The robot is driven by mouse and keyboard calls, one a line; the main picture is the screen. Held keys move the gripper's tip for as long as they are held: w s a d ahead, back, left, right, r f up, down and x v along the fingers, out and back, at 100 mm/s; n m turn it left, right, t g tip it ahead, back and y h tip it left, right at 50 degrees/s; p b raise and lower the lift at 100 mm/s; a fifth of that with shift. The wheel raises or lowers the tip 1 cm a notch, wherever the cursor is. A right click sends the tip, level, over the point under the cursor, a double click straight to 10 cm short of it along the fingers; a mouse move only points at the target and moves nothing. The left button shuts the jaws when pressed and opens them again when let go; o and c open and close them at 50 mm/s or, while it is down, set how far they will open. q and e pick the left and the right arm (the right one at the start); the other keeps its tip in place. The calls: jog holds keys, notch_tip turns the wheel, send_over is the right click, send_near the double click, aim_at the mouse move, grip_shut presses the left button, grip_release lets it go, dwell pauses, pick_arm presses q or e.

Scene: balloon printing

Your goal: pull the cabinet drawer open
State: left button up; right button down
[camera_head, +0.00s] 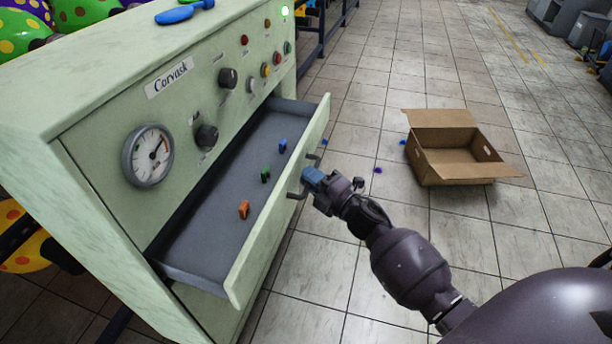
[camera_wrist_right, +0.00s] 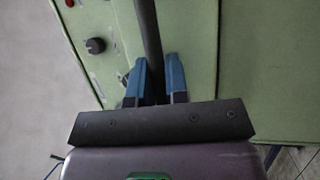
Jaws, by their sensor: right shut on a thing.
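The pale green cabinet (camera_head: 110,100) stands at the left in the head view, with a gauge, knobs and buttons on its front. Its drawer (camera_head: 276,225) is pulled out, and the grey inside shows. Small orange, green and blue pieces (camera_head: 244,209) lie in it. A dark bar handle (camera_head: 294,194) is on the drawer front. My right gripper (camera_head: 312,179) is at this handle. In the right wrist view, its blue fingers (camera_wrist_right: 157,80) are on both sides of the dark handle bar (camera_wrist_right: 148,35) and shut on it. My left gripper is not in view.
An open cardboard box (camera_head: 455,150) stands on the tiled floor at the right, with small blue pieces (camera_head: 378,170) on the floor near it. A blue object (camera_head: 184,12) lies on the cabinet top. The floor between drawer and box is mostly clear.

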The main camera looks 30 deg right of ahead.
jog(key=c, duration=1.4)
grip_release()
jog(key=shift+s, duration=0.1)
jog(key=shift+s+d+f, duration=0.1)
jog(key=shift+s, duration=0.2)
pick_arm(q)
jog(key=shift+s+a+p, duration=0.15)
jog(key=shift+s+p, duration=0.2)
jog(key=shift+p, duration=0.1)
pick_arm(e)
jog(key=v, duration=1)
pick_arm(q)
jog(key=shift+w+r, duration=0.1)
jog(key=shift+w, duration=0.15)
